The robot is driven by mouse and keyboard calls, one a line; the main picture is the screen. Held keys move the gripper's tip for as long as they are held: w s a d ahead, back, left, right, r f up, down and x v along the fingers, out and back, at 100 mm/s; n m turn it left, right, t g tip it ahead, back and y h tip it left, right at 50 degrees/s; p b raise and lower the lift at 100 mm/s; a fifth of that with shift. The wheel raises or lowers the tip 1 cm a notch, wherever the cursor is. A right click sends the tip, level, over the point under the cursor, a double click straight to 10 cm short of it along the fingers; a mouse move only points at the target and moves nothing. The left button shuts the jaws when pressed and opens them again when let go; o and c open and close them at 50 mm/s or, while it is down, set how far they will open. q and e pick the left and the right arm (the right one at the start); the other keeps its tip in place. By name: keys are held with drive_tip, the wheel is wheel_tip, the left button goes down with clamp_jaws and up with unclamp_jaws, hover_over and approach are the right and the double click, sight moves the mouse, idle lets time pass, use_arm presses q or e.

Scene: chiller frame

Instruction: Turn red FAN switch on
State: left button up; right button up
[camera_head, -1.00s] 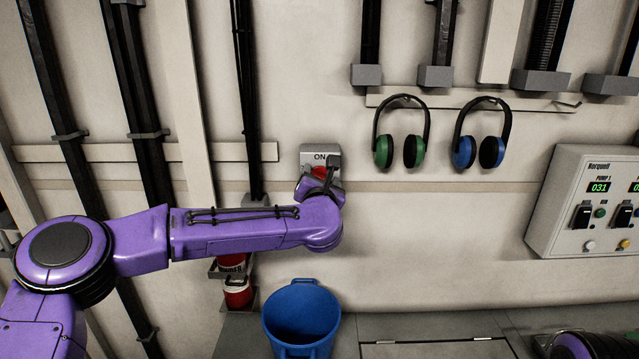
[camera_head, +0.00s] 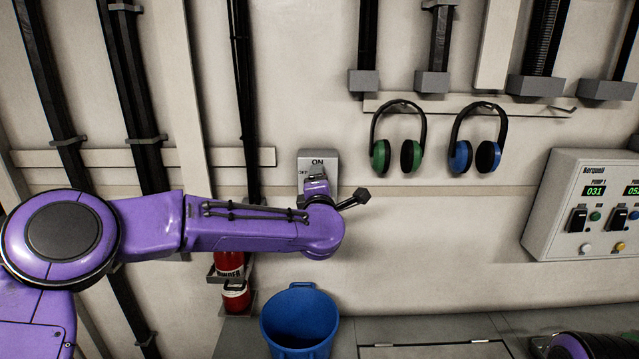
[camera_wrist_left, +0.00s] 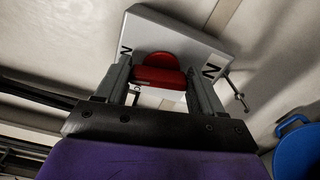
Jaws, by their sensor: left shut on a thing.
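The grey switch box (camera_head: 326,165) is on the wall in the head view, with ON printed at its top and OFF at its left. My left gripper (camera_head: 317,183) is in front of the box and hides the red switch there. In the left wrist view the red switch (camera_wrist_left: 161,76) sits between the two fingers of my left gripper (camera_wrist_left: 163,82), which is shut on it. The box (camera_wrist_left: 180,38) shows behind it, its lettering partly covered by the fingers. The switch's exact angle is hard to tell. My right gripper is out of view.
A blue bucket (camera_head: 300,318) and red containers (camera_head: 232,262) are below the switch. Green earmuffs (camera_head: 398,137) and blue earmuffs (camera_head: 479,138) hang to the right. A pump control panel (camera_head: 590,207) is at the far right.

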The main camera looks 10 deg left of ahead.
use_arm(q)
drive_tip(key=shift+m, duration=1)
drive_tip(key=shift+f, duration=0.1)
drive_tip(key=o, duration=1)
drive_tip(key=shift+o, duration=0.2)
drive_tip(key=shift+s, duration=0.1)
drive_tip(key=s+d+b, duration=0.2)
drive_tip(key=s+b, duration=0.1)
drive_tip(key=s, duration=0.7)
drive_tip(key=shift+b, duration=0.4)
